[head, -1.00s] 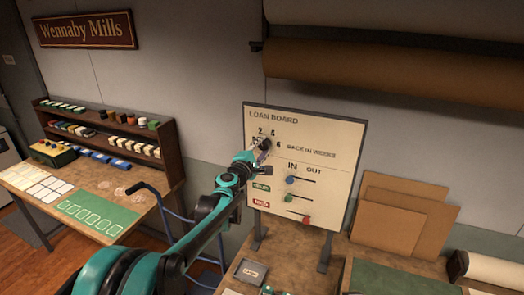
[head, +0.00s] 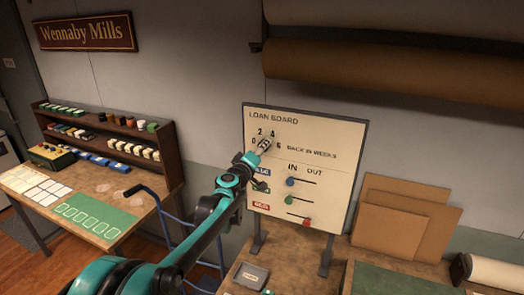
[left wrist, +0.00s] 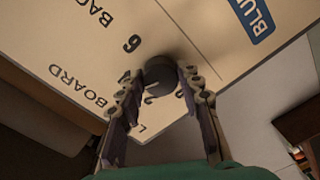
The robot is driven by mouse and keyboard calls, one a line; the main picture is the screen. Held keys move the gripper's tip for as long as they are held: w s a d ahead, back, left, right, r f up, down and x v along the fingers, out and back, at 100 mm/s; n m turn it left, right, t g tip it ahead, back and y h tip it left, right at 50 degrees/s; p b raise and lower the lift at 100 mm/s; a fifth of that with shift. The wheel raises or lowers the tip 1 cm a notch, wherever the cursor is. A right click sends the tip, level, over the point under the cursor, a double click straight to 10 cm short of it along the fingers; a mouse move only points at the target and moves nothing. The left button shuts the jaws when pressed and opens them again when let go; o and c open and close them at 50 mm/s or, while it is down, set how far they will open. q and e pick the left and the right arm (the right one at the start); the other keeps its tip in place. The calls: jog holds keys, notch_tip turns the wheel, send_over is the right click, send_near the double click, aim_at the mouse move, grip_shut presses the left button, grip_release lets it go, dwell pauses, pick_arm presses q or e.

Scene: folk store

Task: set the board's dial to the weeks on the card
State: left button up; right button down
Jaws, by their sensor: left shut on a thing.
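The cream loan board (head: 320,140) stands upright on the bench, with the numbers 0, 2, 4 and 6 around a dark round dial (left wrist: 160,76). My left gripper (head: 262,148) reaches the dial from the front left. In the left wrist view my gripper (left wrist: 165,88) has one finger on each side of the dial and is shut on it. I cannot tell which number the dial points to. A small grey plaque or card (head: 252,275) lies on the bench below the board; its writing is too small to read. My right gripper is not in view.
The board also has blue (head: 290,182), green (head: 289,198) and red (head: 306,222) sliders below the dial. Brown panels (head: 395,215) lean at the right. A shelf (head: 165,155) and a table with cards stand at the left, with a blue hand truck between.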

pick_arm(q)
jog(key=shift+m, duration=0.5)
jog(key=o, duration=1.2)
jog(key=shift+c, duration=0.2)
jog(key=v, duration=1.2)
